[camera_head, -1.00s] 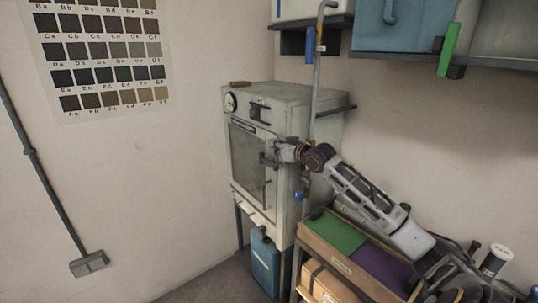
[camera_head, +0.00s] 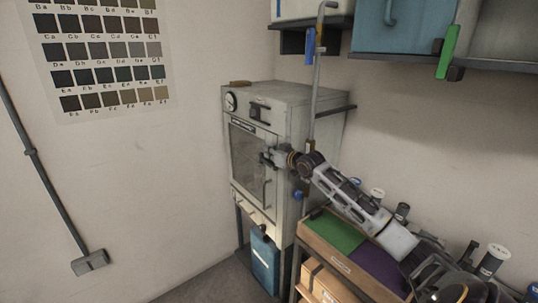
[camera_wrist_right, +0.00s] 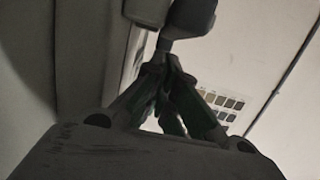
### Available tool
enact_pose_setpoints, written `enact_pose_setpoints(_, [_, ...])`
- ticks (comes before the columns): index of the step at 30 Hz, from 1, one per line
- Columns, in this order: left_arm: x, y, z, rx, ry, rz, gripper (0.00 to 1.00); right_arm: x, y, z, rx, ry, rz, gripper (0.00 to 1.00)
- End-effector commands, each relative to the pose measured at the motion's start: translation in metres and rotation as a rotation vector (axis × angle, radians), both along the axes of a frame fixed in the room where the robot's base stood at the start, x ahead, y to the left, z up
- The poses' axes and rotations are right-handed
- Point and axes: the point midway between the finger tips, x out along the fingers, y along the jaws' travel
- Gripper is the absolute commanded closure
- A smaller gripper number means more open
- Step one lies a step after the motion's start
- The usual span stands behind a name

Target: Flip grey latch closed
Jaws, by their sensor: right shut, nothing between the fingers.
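A pale grey oven-like cabinet (camera_head: 290,100) stands in the corner, its windowed door (camera_head: 247,160) shut or nearly so. My right gripper (camera_head: 266,157) is at the right edge of this door, with its fingers shut and empty. In the right wrist view the closed fingertips (camera_wrist_right: 170,66) are at or against a rounded grey piece (camera_wrist_right: 190,18), which looks like the latch. I cannot tell if they touch. In the head view the gripper largely hides the latch, so its angle is unclear. My left gripper is not in view.
A vertical grey pipe (camera_head: 316,85) with a blue-tagged valve runs beside the cabinet. A shelf with green (camera_head: 334,232) and purple (camera_head: 380,268) mats stands at the lower right, below my right arm. A blue container (camera_head: 265,265) sits under the cabinet. The left wall side is free.

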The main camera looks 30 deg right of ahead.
Motion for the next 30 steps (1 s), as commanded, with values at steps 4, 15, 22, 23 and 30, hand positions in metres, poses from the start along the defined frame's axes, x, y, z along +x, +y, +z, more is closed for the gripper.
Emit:
enact_pose_setpoints(4, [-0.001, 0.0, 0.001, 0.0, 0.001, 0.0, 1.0, 0.0, 0.0, -0.008, 0.0, 0.0, 0.0, 1.0])
enact_pose_setpoints(15, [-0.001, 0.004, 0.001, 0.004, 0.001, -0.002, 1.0, 0.0, 0.0, -0.01, 0.0, 0.0, 0.001, 1.0])
enact_pose_setpoints(22, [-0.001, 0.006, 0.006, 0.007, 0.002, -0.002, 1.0, 0.001, 0.0, -0.01, -0.001, 0.011, 0.0, 1.0])
enact_pose_setpoints(23, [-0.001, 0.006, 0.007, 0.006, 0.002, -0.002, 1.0, 0.001, 0.0, -0.01, -0.001, 0.014, 0.0, 1.0])
enact_pose_setpoints(30, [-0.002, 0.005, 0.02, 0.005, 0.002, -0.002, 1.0, 0.003, 0.0, -0.012, -0.004, 0.052, 0.0, 1.0])
